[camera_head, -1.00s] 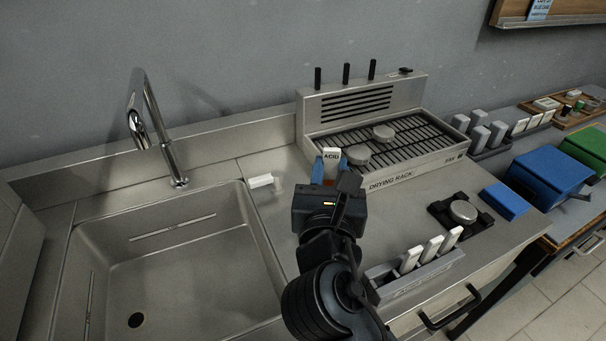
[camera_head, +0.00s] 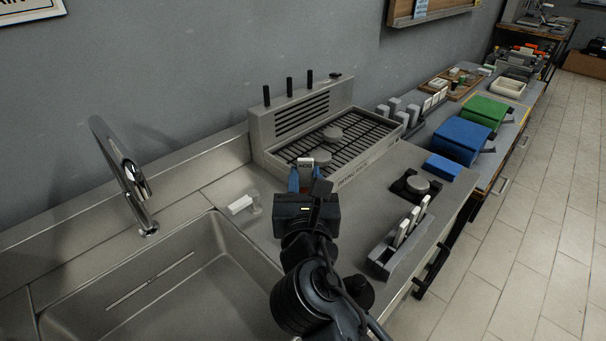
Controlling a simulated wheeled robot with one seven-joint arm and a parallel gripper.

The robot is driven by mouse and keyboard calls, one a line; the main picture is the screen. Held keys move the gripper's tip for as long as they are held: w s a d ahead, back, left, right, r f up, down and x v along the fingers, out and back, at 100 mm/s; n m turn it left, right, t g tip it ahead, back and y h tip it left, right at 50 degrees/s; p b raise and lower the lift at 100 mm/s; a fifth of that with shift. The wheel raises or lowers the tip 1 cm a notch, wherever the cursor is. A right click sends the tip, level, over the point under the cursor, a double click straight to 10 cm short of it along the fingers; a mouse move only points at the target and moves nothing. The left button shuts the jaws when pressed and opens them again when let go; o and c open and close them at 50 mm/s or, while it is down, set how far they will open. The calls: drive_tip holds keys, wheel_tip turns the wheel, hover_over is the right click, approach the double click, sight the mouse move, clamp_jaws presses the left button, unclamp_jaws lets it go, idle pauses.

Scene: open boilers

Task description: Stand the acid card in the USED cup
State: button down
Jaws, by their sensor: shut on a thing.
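My gripper (camera_head: 305,178) is in front of the drying rack, its blue fingers shut on the acid card (camera_head: 305,163). I can read no USED label in this view, so I cannot tell which thing is the USED cup.
The drying rack (camera_head: 360,160) holds round grey lids. A grey holder (camera_head: 385,262) with several white cards stands at the front right, near a round weight on a black base (camera_head: 417,186). The sink (camera_head: 170,285) is at left. Blue (camera_head: 462,140) and green (camera_head: 486,110) bins stand further right.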

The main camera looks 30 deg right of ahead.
drive_tip(key=shift+f+b, duration=3.65)
drive_tip(key=shift+f, duration=1.4)
drive_tip(key=c, duration=0.8)
unclamp_jaws()
drive_tip(key=shift+s, duration=0.1)
drive_tip(key=b+v, duration=0.1)
drive_tip(key=v, duration=0.6)
drive_tip(key=shift+s+a, duration=0.2)
drive_tip(key=shift+s, duration=0.1)
